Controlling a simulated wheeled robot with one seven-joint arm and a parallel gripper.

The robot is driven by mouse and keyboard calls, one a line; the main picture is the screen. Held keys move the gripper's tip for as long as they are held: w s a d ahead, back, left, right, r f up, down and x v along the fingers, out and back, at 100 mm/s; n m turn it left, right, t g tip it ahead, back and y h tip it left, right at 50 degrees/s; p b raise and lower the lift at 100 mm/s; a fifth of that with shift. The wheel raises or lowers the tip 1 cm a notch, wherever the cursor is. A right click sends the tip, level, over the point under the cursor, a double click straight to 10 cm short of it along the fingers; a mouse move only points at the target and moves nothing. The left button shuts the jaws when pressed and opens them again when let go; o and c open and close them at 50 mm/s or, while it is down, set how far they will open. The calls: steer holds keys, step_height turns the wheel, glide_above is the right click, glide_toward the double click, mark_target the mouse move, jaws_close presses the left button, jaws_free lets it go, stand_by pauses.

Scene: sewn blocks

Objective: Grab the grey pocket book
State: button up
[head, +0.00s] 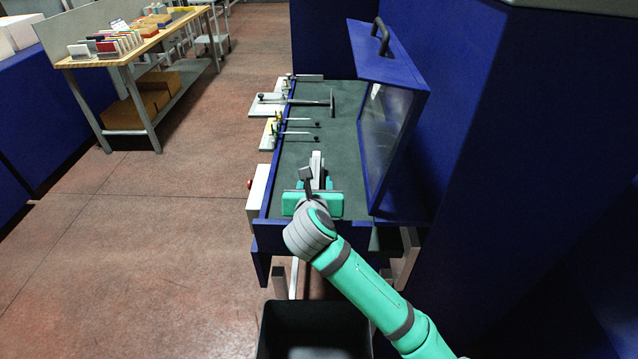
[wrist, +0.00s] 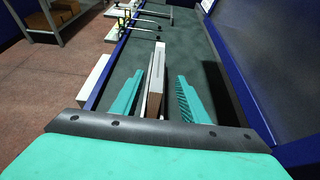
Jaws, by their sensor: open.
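The grey pocket book (wrist: 155,82) stands upright on its edge on the dark green bench top, seen narrow side on, with a pale grey top and a brownish near face. In the head view it is a small pale upright shape (head: 317,159) just beyond my gripper. My gripper (wrist: 159,76) is open, with one teal finger to the left of the book and one to the right. Gaps show between the book and both fingers. In the head view my gripper (head: 317,187) is over the near end of the bench, and my wrist partly hides the fingers.
A blue hood (head: 409,75) with a clear panel stands along the right of the bench (head: 345,127). Small clamp-like fixtures (head: 270,104) line its left side. A black bin (head: 314,308) is below the near end. A table with coloured items (head: 157,32) is far left.

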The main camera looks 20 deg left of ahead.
mark_target(316, 172)
steer(key=x, duration=0.6)
steer(key=shift+w+f, duration=0.1)
steer(key=shift+w, duration=0.05)
steer(key=shift+f+x, duration=0.15)
steer(key=shift+x, duration=1.2)
steer(key=shift+f+x, duration=0.15)
steer(key=shift+x, duration=1.15)
steer(key=shift+s+a, duration=0.15)
steer(key=shift+s, duration=0.05)
steer(key=shift+c, duration=0.3)
jaws_close()
